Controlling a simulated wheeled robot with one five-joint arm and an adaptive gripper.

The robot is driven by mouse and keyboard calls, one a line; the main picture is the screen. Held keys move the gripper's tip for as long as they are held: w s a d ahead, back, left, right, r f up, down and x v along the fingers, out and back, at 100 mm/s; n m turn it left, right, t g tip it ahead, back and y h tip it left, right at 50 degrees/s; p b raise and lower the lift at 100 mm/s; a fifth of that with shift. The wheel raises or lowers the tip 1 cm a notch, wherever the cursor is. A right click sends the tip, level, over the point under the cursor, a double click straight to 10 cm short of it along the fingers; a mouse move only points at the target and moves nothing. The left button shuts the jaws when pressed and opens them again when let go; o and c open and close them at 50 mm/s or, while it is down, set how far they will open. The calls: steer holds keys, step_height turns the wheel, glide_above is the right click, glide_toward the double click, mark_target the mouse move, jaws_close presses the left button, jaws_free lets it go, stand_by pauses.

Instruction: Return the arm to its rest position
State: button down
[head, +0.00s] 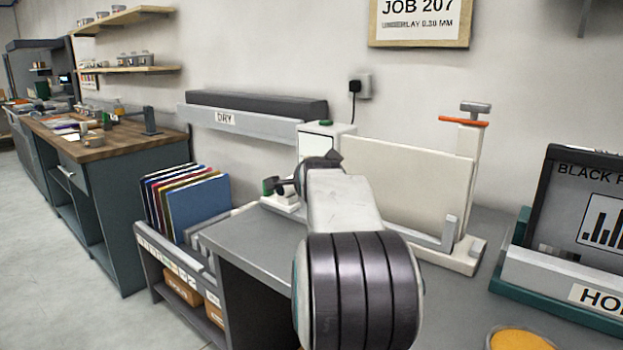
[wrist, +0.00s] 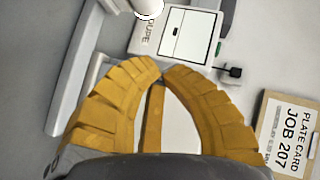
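My arm (head: 345,205) reaches forward over the grey bench in the head view, its dark ribbed joint nearest the camera. My gripper is mostly hidden behind the arm there. In the wrist view my gripper (wrist: 161,71) shows two curved orange fingers with their tips together. An orange strip shows between the fingers, with a pale surface behind it. I see nothing held at the tips.
A white box (head: 316,143) and an upright pale panel (head: 408,180) in a stand (head: 465,192) are close to my arm. A grey holder (head: 560,265) and an orange-topped round thing (head: 518,340) are at right. Coloured boards (head: 195,207) stand at left. Floor (head: 60,270) is clear.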

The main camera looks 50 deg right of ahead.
steer(key=shift+s+a+r, duration=0.15)
steer(key=shift+s+a, duration=0.25)
steer(key=s+a+n+g+y+p, duration=0.15)
steer(key=a+n+p, duration=0.25)
steer(key=a, duration=0.4)
steer(key=s+a+n+y+p, duration=0.2)
steer(key=a+n+y+p, duration=0.15)
steer(key=a, duration=0.35)
steer(key=s+a+n+g+y+p, duration=0.1)
steer(key=a+n+p, duration=0.25)
steer(key=a, duration=0.45)
steer(key=s+a+f+n+g+y+p, duration=0.1)
steer(key=s+a+n+g+p, duration=0.1)
steer(key=s+a+n+p, duration=0.2)
steer(key=s+a+f+n+g+y+p, duration=0.1)
steer(key=s+a+n+p, duration=0.4)
steer(key=s+a, duration=0.5)
steer(key=s+n+g+y, duration=0.1)
steer(key=s+n, duration=0.1)
steer(key=s, duration=0.3)
steer(key=shift+n+g+y+p, duration=0.3)
steer(key=shift+g, duration=0.05)
steer(key=shift+d, duration=0.1)
